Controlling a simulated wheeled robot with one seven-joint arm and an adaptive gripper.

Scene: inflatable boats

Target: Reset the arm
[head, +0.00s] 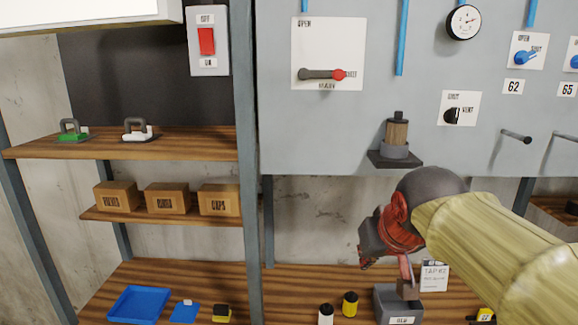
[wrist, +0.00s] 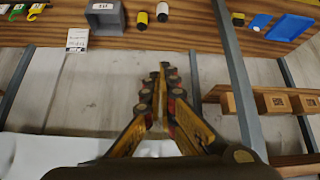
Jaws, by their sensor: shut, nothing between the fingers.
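My arm (head: 490,235) reaches in from the right in the head view, with its pale yellow sleeve and a dark, rounded joint. My gripper (head: 366,256) hangs in front of the grey panel's lower edge, above the wooden bench. In the wrist view my gripper (wrist: 163,72) is shut, its yellow and dark fingers meeting at the tips with nothing between them. The fingers appear clear of the bench, the bin and the shelf. The arm hides part of the panel and bench.
A grey bin (head: 399,304) stands on the bench under my arm, beside white (head: 325,314) and yellow (head: 350,304) bottles. A blue tray (head: 138,303) lies left. A metal post (head: 246,150) separates the shelves from the panel (head: 300,130). A small ledge (head: 394,159) and pegs (head: 516,136) stick out.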

